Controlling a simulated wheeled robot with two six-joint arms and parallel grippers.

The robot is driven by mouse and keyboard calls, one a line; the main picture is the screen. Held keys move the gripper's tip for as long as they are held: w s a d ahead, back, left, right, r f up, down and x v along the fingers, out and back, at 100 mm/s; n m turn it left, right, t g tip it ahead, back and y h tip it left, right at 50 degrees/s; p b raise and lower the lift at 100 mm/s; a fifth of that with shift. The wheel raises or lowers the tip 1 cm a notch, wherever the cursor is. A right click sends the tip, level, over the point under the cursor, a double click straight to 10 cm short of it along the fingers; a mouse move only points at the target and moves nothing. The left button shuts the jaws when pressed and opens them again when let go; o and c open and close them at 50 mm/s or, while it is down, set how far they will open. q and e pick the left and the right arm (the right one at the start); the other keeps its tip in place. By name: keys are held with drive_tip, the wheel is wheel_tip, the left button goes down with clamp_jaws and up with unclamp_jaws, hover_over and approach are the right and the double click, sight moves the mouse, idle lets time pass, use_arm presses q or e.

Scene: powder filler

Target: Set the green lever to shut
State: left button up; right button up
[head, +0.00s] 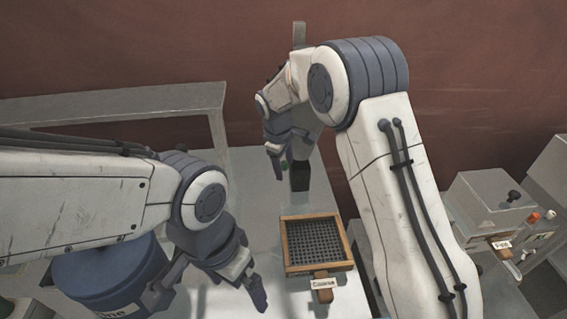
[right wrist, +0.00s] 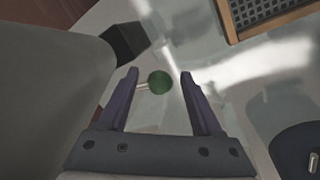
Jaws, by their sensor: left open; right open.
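The green lever shows in the right wrist view as a round green knob (right wrist: 159,82) on a short pale stem that points left. The knob appears between the fingertips of my right gripper (right wrist: 158,76), with a gap on each side. My right gripper is open. In the head view, my right gripper (head: 283,155) is at the upper middle, with a small bit of green (head: 284,165) at its fingertips; the rest of the lever is hidden there. My left gripper (head: 222,285) is open and empty, low in the view beside a blue drum.
A wooden-framed sieve (head: 340,240) labelled Coarse lies on the pale table right of my left gripper. The blue drum (head: 110,275) stands at lower left. A grey box (head: 492,205) and a Fine label (head: 502,245) are at right. A dark block (right wrist: 125,42) is near the knob.

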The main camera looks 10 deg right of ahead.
drive_tip(key=shift+f, duration=0.2)
clamp_jaws()
drive_tip(key=shift+a, duration=0.15)
idle(1.2)
